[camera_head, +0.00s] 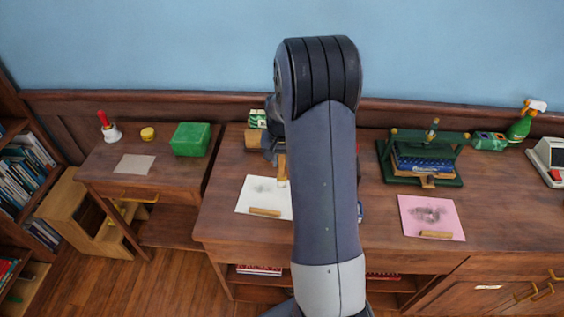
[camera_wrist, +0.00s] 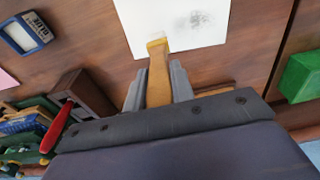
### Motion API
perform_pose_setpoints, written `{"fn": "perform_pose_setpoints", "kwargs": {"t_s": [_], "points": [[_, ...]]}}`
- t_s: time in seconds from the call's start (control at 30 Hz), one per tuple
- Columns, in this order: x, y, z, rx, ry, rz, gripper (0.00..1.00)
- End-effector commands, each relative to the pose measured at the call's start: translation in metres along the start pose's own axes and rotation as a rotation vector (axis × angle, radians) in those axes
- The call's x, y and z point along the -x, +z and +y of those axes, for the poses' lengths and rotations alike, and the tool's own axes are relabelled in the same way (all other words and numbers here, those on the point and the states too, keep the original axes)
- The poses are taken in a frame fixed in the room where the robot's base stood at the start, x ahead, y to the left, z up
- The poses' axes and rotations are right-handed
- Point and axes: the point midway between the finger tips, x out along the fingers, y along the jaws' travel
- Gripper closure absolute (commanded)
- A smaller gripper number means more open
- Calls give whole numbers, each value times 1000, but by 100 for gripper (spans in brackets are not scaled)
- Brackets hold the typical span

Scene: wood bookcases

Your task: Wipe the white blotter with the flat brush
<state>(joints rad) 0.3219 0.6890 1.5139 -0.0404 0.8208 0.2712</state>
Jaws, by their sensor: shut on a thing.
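The white blotter (camera_head: 247,192) lies on the long desk, partly behind my arm, with a grey smudge on it and a wooden strip (camera_head: 265,212) along its front edge. It also shows in the wrist view (camera_wrist: 150,18), with a dark smudge toward its right. My gripper (camera_wrist: 158,82) is shut on the wooden handle of the flat brush (camera_wrist: 158,72). The brush (camera_head: 282,169) points at the blotter, and its pale tip overlaps the blotter's back edge. I cannot tell whether the bristles touch the paper.
A pink blotter (camera_head: 413,205) with a dark smudge lies right of my arm. Behind it stand a green rack with books (camera_head: 388,168) and a spray bottle (camera_head: 520,124).

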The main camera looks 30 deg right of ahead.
Motion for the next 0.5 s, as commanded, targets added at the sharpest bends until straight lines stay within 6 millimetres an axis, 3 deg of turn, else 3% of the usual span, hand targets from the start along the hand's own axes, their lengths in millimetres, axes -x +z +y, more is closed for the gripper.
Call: {"fn": "perform_pose_setpoints", "kwargs": {"t_s": [0.5], "points": [[50,-1,-1,5,-1,0,100]]}}
